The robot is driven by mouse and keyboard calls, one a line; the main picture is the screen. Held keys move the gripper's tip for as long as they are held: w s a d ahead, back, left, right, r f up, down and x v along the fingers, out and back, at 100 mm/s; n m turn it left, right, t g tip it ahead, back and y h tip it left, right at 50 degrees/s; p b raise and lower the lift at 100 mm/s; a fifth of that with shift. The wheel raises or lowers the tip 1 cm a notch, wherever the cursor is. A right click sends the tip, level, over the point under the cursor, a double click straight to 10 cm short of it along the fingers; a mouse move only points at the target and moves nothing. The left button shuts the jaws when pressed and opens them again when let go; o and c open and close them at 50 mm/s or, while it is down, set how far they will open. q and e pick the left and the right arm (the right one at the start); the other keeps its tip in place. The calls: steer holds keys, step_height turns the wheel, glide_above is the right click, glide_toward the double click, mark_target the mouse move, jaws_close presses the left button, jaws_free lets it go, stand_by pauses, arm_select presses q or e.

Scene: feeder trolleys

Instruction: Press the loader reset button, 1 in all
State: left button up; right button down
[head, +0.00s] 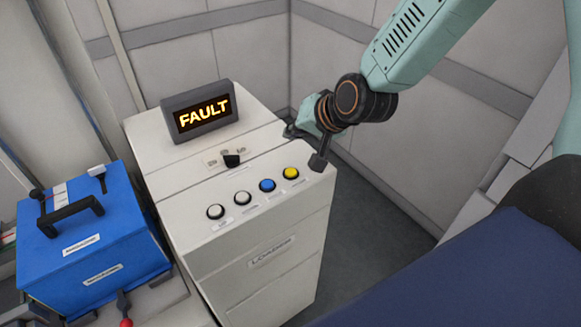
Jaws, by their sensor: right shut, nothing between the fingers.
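The white loader cabinet (270,294) stands in the middle, with its name on a front label. Its top panel carries a row of round buttons: a left white button (215,211), a second white button (243,198), a blue button (267,185) and a yellow button (291,173). The small labels below them are too blurred to tell which is reset. A display (203,112) on the cabinet reads FAULT in orange. My right gripper (319,163) is shut and empty, its tips just right of the yellow button near the cabinet's right edge. My left gripper is out of view.
A black selector knob (232,160) sits behind the buttons. A blue box (91,250) with a black handle and levers stands left of the cabinet. Grey panelled walls close in behind and to the right. Bare dark floor (385,215) shows right of the cabinet.

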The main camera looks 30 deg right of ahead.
steer(key=shift+r, duration=0.15)
steer(key=b, duration=0.7)
glide_above(293, 173)
step_height(293, 173, down, 8)
steer(key=shift+r, duration=0.1)
steer(key=shift+f+b, duration=0.5)
steer(key=shift+f, duration=0.05)
steer(key=shift+f, duration=0.1)
stand_by(0.9)
steer(key=shift+f, duration=0.3)
steer(key=shift+f+b, duration=0.4)
steer(key=shift+b, duration=0.2)
stand_by(0.5)
steer(key=shift+r, duration=0.1)
steer(key=shift+r+p, duration=0.75)
steer(key=shift+p, duration=0.05)
